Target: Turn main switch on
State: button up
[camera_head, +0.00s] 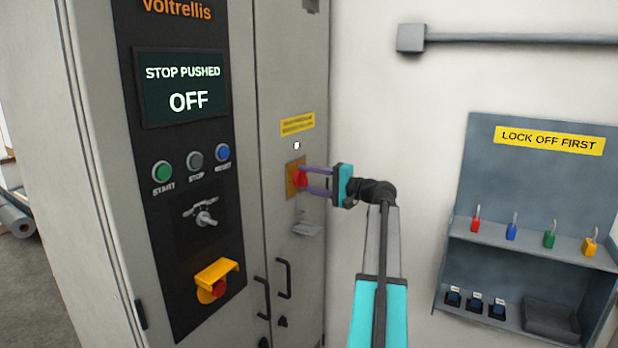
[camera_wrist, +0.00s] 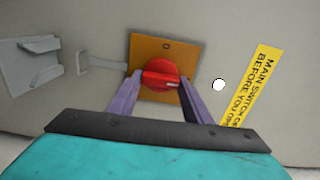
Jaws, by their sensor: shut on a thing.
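The main switch (camera_head: 301,179) is a red rotary knob on a square orange-yellow plate (camera_head: 290,181), on the narrow right-hand cabinet door. In the wrist view the red knob (camera_wrist: 159,74) sits in the middle of its plate (camera_wrist: 148,50), with a "0" mark near the plate's upper edge. My gripper (camera_head: 302,178) reaches the knob from the right, and its two purple fingers are shut on the knob's sides. In the wrist view my gripper's fingertips (camera_wrist: 158,76) sit at either side of the knob. A yellow label (camera_wrist: 255,88) beside it mentions the main switch.
The cabinet panel at left has a screen (camera_head: 182,87) reading "STOP PUSHED OFF", several buttons and a yellow-shrouded red button (camera_head: 217,281). A grey bracket (camera_head: 307,229) juts out below the switch. A lockout board (camera_head: 535,185) with coloured padlocks hangs on the right wall.

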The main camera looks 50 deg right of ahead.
dwell(0.3)
jog(key=o, duration=1)
jog(key=b+v, duration=0.3)
jog(key=v, duration=1.1)
jog(key=shift+f, duration=0.1)
